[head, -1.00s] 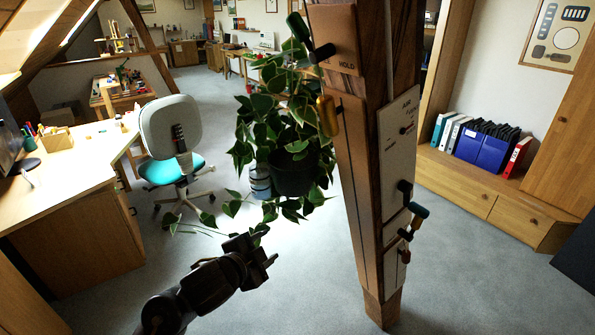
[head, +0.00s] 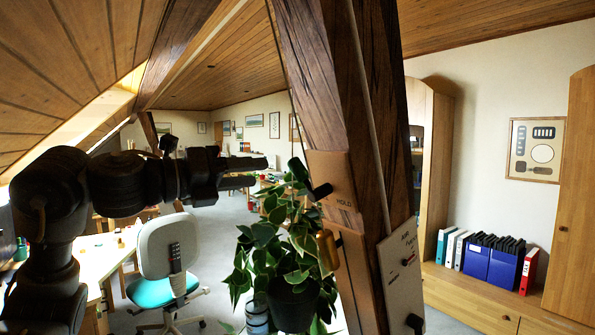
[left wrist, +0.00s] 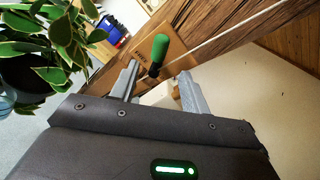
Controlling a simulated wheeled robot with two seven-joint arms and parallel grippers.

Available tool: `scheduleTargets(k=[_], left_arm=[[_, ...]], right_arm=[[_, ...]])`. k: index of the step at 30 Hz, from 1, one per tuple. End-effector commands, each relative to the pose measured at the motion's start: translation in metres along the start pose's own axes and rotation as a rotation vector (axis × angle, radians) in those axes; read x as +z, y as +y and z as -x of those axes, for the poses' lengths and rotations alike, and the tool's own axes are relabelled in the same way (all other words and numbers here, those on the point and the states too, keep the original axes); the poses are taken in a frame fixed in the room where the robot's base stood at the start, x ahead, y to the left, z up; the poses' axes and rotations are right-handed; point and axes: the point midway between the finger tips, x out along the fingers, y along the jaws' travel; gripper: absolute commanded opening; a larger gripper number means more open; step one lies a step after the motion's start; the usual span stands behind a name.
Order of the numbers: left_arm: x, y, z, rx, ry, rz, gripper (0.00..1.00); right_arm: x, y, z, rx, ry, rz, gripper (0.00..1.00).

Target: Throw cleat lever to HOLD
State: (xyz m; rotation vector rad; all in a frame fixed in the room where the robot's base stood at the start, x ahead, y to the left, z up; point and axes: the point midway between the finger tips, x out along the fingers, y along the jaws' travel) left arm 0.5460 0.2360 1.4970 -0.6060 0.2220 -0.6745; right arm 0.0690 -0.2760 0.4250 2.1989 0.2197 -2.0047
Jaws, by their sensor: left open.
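The cleat lever has a green grip (head: 299,171) and a black part (head: 321,191), on a wooden plate (head: 330,168) fixed to the timber post. The word HOLD is printed low on the plate, below the lever; the grip points up and to the left. My left gripper (head: 260,172) is open and level, just left of the grip. In the left wrist view the green grip (left wrist: 159,52) shows in line with the gap between my two open fingers (left wrist: 158,82). I cannot tell whether it is between them in depth. My right gripper is not in view.
A leafy potted plant (head: 285,255) hangs just below my left gripper, close to the post (head: 330,70). A brass-coloured handle (head: 328,250) and a white panel (head: 401,275) are lower on the post. An office chair (head: 168,245) stands at left.

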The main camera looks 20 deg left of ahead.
Motion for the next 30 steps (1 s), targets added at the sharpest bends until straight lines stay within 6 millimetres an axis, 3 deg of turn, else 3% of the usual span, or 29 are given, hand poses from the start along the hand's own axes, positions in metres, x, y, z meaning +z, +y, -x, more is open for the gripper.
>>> scheduleTargets(k=[7, 21, 30], left_arm=[[0.002, -0.002, -0.015, -0.003, 0.002, 0.004, 0.46], [0.001, -0.002, -0.095, -0.003, 0.002, 0.006, 0.46], [0.000, 0.000, -0.109, -0.001, -0.001, 0.003, 0.46]], right_arm=[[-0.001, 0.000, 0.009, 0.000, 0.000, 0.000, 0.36], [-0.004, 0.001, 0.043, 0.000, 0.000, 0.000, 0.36], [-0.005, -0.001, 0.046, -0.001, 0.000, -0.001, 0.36]])
